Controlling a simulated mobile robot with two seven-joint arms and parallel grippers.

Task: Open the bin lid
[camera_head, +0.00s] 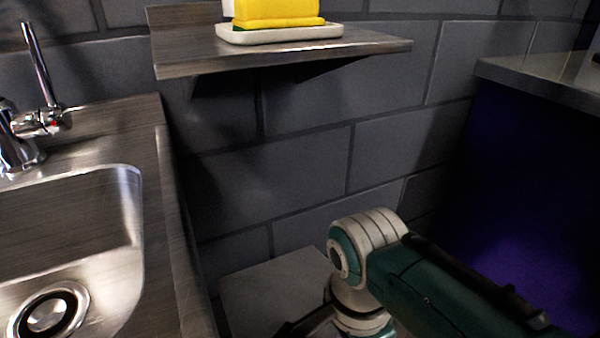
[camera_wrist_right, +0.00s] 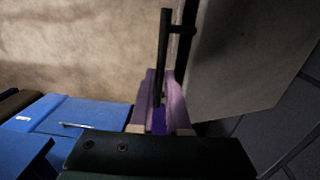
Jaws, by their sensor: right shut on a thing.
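A pale grey flat surface, which looks like the bin lid (camera_head: 262,290), shows low between the sink and my right arm in the head view. In the right wrist view a grey panel, apparently the same lid (camera_wrist_right: 245,60), fills the upper right. A thin dark bar handle (camera_wrist_right: 165,35) stands off its edge. My right gripper (camera_wrist_right: 163,85) has its purple-tinted fingers shut on this handle. In the head view my right arm covers part of the lid, and the gripper is not clearly visible. I cannot tell how far the lid is raised. My left gripper is not in view.
A steel sink (camera_head: 75,215) with a tap (camera_head: 38,120) is on the left. A metal shelf (camera_head: 370,47) holds a yellow sponge (camera_head: 278,10) on a white dish (camera_head: 280,33). A counter (camera_head: 545,82) stands right. Blue objects (camera_wrist_right: 75,115) lie left in the wrist view.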

